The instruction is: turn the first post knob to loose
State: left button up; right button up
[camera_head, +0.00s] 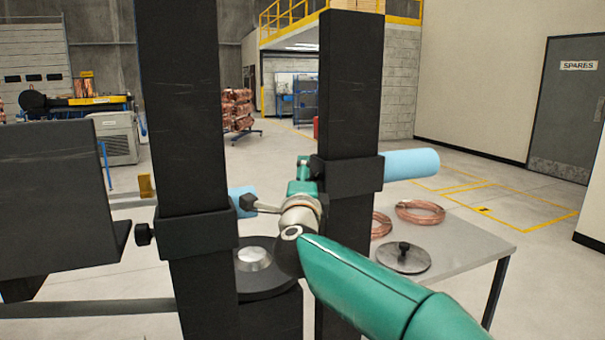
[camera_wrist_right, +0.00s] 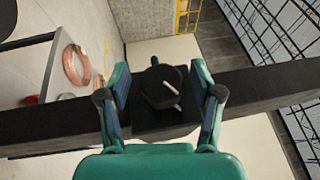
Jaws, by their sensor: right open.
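A near black post (camera_head: 186,120) stands left of centre in the head view. Its collar (camera_head: 197,234) carries a black knob (camera_head: 144,234) on the left side. A second black post (camera_head: 349,90) stands to the right with its own collar (camera_head: 354,176). My right gripper (camera_head: 304,174) is at the left side of that second collar. In the right wrist view the round black knob (camera_wrist_right: 160,87), with a pale mark on its face, sits between the open fingers of my right gripper (camera_wrist_right: 162,100). The fingers appear apart from it. My left gripper is not in view.
Light blue cylinders (camera_head: 411,164) stick out at the posts. A grey table (camera_head: 465,235) at right holds copper coils (camera_head: 420,212) and a grey disc (camera_head: 404,258). A dark panel (camera_head: 50,200) fills the left side.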

jog(key=shift+w, duration=0.2)
jog(key=c, duration=1.2)
jog(key=shift+o, duration=0.2)
jog(key=shift+r+p, duration=0.1)
jog(key=shift+p, duration=0.5)
jog(key=n+g+p, duration=0.2)
jog(key=g+p, duration=0.3)
jog(key=p, duration=1.7)
jog(key=shift+s+g+p, duration=0.1)
jog(key=shift+g+p, duration=0.2)
jog(key=shift+f+g+p, duration=0.4)
jog(key=shift+g+p, duration=0.1)
jog(key=shift+p, duration=0.5)
